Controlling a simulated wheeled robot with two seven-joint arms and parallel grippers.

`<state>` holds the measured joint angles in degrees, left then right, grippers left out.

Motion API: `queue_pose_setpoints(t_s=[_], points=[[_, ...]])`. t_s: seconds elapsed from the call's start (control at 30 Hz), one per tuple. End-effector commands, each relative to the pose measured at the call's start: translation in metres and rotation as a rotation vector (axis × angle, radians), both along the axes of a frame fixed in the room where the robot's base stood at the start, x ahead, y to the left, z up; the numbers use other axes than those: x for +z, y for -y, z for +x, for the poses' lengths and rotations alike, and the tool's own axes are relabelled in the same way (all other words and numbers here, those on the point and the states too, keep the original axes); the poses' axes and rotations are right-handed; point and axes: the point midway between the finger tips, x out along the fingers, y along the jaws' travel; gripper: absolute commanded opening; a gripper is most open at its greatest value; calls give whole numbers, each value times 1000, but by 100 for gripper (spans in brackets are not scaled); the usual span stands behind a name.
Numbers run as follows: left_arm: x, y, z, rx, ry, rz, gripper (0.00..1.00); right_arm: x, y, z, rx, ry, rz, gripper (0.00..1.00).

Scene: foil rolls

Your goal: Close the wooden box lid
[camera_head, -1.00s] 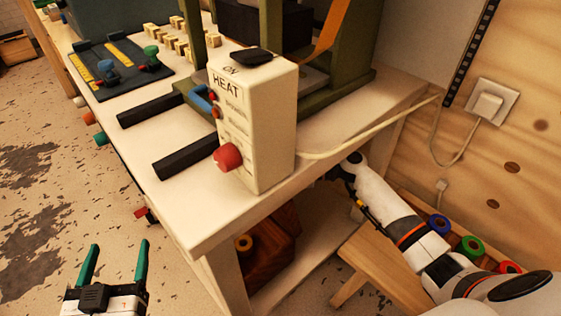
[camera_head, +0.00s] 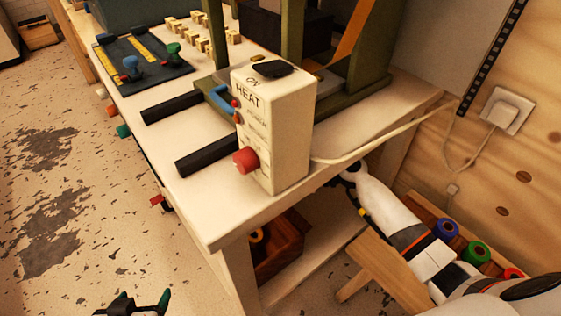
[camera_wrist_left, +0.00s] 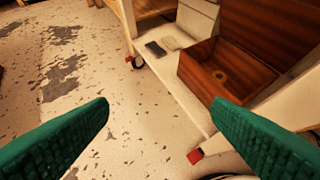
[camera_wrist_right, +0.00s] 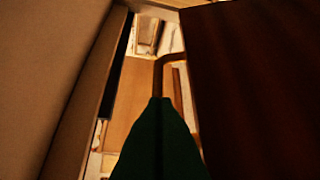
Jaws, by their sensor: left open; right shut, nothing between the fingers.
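The dark red-brown wooden box (camera_head: 287,240) sits on the low shelf under the white table, partly hidden by the table edge and leg. In the left wrist view the box (camera_wrist_left: 196,78) is open, with a round orange-brown thing inside. A dark panel rises at its back right, probably the raised lid (camera_wrist_left: 258,35). My left gripper (camera_head: 143,298) is open and empty at the bottom edge of the head view, well apart from the box. My right gripper (camera_wrist_right: 160,102) is shut and empty beside a dark wooden panel (camera_wrist_right: 255,90), perhaps the lid. The table hides it in the head view.
The white table (camera_head: 225,215) carries a heater unit (camera_head: 275,135) with a cord. A wooden stool (camera_head: 375,265) and coloured rolls (camera_head: 475,252) stand beside my right arm. In the left wrist view a dark flat object (camera_wrist_left: 156,48) lies on the shelf. The left floor is open.

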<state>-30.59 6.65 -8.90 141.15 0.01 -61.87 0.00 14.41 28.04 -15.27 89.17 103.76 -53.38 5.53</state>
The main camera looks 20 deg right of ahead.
Motion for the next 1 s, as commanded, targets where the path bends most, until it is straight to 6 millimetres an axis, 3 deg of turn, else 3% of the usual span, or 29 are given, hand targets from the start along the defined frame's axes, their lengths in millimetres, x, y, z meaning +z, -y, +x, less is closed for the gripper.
queue_pose_setpoints(t_s=[0.2,0.3,0.57,0.8,1.0], points=[[-25,-23,-67,31,-397,85,73,-3,-25,-10,4,37,-102,0],[-27,-31,-93,42,-530,111,73,-7,-35,-13,4,54,-146,0],[-10,-30,-91,41,-520,109,73,-20,-57,-21,4,92,-255,0],[-75,-27,-75,34,-559,112,73,-33,-79,-29,4,130,-362,0],[-134,-26,-76,28,-588,116,73,-50,-98,-36,4,170,-471,0]])
